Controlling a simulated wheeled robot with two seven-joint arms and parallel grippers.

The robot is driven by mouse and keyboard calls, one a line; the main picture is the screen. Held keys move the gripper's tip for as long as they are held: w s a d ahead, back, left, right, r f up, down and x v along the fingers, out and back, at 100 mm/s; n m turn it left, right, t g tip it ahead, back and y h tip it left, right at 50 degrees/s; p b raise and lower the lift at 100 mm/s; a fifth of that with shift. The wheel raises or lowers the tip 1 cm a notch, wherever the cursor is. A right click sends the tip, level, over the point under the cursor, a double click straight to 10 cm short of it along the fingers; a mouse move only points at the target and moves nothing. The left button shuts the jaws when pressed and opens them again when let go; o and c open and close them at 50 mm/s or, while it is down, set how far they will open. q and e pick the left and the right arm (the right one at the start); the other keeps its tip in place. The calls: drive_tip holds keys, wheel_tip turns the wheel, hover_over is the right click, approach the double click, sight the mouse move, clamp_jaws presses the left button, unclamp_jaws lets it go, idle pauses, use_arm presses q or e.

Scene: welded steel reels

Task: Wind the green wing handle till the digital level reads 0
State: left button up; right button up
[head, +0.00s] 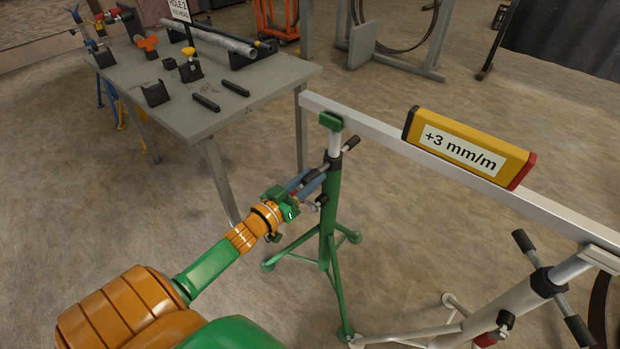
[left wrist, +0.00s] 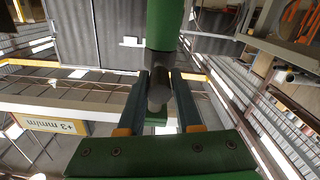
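The green stand (head: 331,215) holds up one end of a pale beam. Its wing handle (head: 350,143) has dark grips on a collar near the top; one grip points up right, the other points toward my left gripper. My left gripper (head: 312,183) has its blue fingers on either side of that nearer grip. In the left wrist view the grip (left wrist: 158,92) lies between the fingers, with narrow gaps seeming to show beside it. The yellow digital level (head: 468,147) sits on the beam and reads +3 mm/m. My right gripper is not seen.
The beam (head: 380,133) runs from the green stand to a white stand (head: 500,312) at lower right, which has its own dark-gripped handle. A grey workbench (head: 280,85) with fixtures and a pipe stands at the back left. Bare floor lies between.

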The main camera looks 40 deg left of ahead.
use_arm(q)
clamp_jaws()
drive_tip(key=shift+f, duration=0.1)
idle(1.0)
